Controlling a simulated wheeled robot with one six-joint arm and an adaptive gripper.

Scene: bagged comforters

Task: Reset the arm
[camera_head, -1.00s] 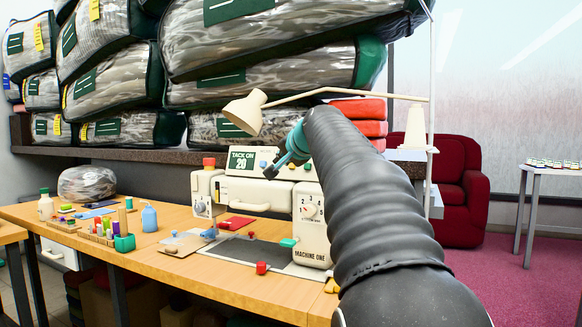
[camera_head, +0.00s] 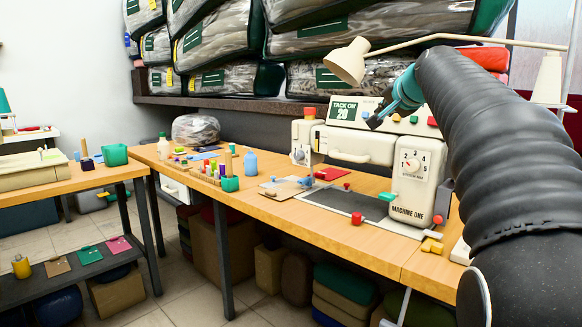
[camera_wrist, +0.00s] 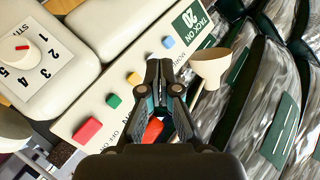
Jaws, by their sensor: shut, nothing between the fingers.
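My arm comes in from the right of the head view, and my gripper (camera_head: 374,122) hangs in front of the top panel of the sewing machine (camera_head: 412,178). In the wrist view my gripper (camera_wrist: 165,72) has its dark fingers together with nothing between them. The machine's panel (camera_wrist: 128,90) with coloured buttons and the "TACK ON 20" display lies beyond the fingers. I cannot tell whether the fingertips touch it.
The wooden table (camera_head: 280,222) holds spools, a blue bottle (camera_head: 250,164) and small coloured pieces. A beige lamp (camera_head: 346,62) reaches over the machine close to my arm. Bagged comforters (camera_head: 222,82) fill the back shelf. Tiled floor (camera_head: 190,262) shows at left.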

